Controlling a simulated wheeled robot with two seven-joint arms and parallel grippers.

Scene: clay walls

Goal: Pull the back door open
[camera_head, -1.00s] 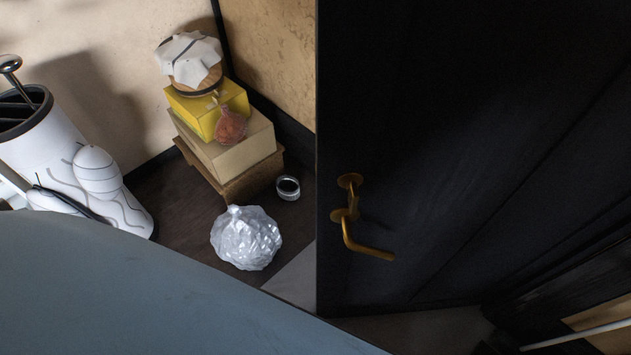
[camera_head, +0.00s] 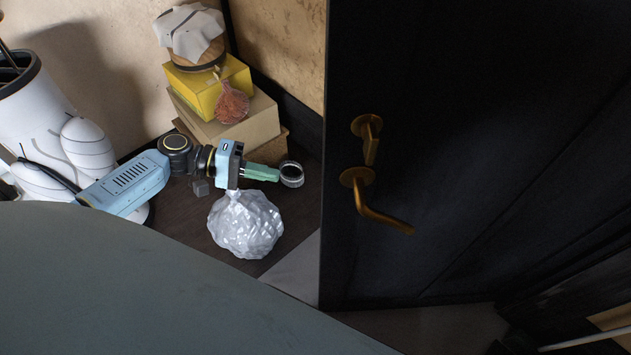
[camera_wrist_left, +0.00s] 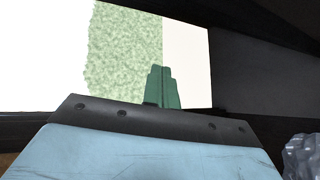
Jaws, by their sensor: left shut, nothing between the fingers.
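The dark back door (camera_head: 450,130) fills the right of the head view. Its brass lever handle (camera_head: 385,215) sits near the door's left edge, below a brass latch piece (camera_head: 369,140). My left gripper (camera_head: 276,175), with green fingers, is shut and empty. It appears left of the door edge and apart from the handle. In the left wrist view its green fingers (camera_wrist_left: 162,88) are together in front of a bright opening with green beyond. The handle does not show in the wrist view. My right gripper is in neither view.
A white bin (camera_head: 35,115) is at left.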

